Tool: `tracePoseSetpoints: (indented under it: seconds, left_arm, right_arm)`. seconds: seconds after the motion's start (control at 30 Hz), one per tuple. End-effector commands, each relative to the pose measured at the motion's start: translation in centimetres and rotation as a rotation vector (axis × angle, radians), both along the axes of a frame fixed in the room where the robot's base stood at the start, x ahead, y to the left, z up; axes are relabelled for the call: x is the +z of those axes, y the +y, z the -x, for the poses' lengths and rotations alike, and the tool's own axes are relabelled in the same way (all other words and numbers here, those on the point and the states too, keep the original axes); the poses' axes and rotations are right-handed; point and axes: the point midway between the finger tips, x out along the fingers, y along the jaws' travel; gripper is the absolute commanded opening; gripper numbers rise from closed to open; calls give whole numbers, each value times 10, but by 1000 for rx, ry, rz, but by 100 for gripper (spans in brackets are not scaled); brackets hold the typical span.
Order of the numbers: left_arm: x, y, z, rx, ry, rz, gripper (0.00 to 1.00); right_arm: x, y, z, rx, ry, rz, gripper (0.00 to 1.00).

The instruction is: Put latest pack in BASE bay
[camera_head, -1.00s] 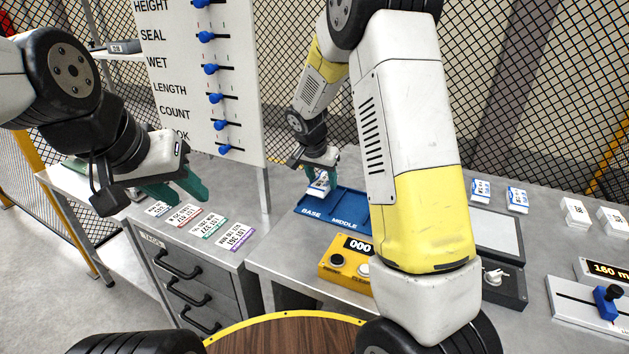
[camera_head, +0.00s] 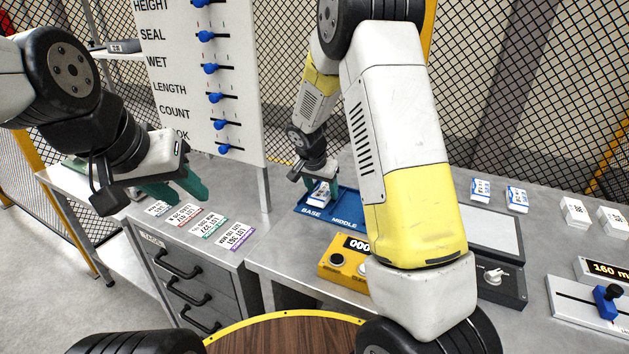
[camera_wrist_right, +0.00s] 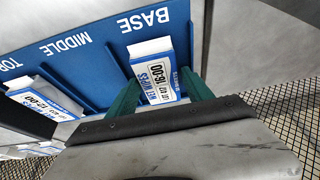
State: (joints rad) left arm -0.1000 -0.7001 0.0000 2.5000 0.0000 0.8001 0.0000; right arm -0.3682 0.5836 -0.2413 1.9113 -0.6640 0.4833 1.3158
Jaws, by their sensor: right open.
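The blue tray (camera_head: 343,213) has bays marked BASE, MIDDLE and TOP. A white and blue pack (camera_head: 319,193) stands in the BASE bay. In the right wrist view, this pack (camera_wrist_right: 150,72) shows a label that seems to read 16:00. My right gripper (camera_head: 321,187) is open around it, with a green finger on each side; these fingers also show in the right wrist view (camera_wrist_right: 158,98). Another pack (camera_wrist_right: 45,97), apparently reading 12:00, is left of it there; its exact bay is unclear. My left gripper (camera_head: 176,191) is open and empty above the label cards.
A yellow counter box (camera_head: 340,262) stands in front of the tray. Lot cards (camera_head: 207,222) lie on the drawer cabinet. More packs (camera_head: 498,194) stand at the right. The slider board (camera_head: 205,80) rises behind the cards. My right arm hides part of the tray.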

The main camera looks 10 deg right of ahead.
Motion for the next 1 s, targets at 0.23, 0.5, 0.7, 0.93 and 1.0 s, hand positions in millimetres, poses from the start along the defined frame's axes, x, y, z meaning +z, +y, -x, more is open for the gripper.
tracePoseSetpoints:
  seconds: [0.23, 0.5, 0.7, 0.93, 1.0]
  left_arm:
    - [0, 0, 0, 0, 0, 0, 36]
    - [0, 0, 0, 0, 0, 0, 36]
    - [0, 0, 0, 0, 0, 0, 36]
    - [0, 0, 0, 0, 0, 0, 36]
    - [0, 0, 0, 0, 0, 0, 36]
  right_arm:
    - [25, 6, 6, 1, -5, -2, 59]
    - [79, 18, 25, 2, -5, -2, 59]
    - [106, 24, 35, 1, -3, -1, 59]
    - [130, 17, 53, 28, 3, -26, 59]
    - [146, 9, 71, 64, 4, -53, 59]
